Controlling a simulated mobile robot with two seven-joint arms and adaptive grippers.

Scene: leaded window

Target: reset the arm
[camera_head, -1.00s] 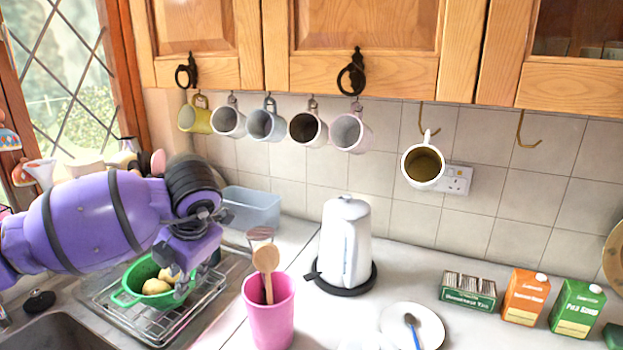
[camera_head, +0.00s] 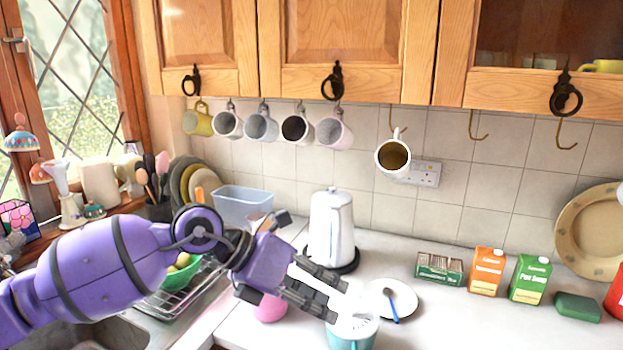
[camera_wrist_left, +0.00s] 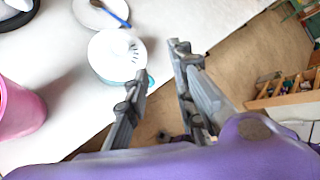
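My left arm reaches in from the left in the head view. Its purple gripper (camera_head: 333,297) is over the front of the counter, with its dark fingers pointing right and slightly down. In the left wrist view the two fingers of the gripper (camera_wrist_left: 161,62) stand apart with nothing between them, so it is open and empty. A teal container with a white, slotted top (camera_head: 350,331) is just below the fingertips in the head view. It also shows beyond the fingers in the left wrist view (camera_wrist_left: 115,54). My right gripper is not in view.
A pink cup (camera_head: 270,309) is partly hidden behind my gripper. A white kettle (camera_head: 331,228) stands behind, and a plate with a blue-handled spoon (camera_head: 378,302) lies right. Cartons (camera_head: 486,271) line the back right. Mugs (camera_head: 262,126) hang above. A green colander (camera_head: 182,273) sits left.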

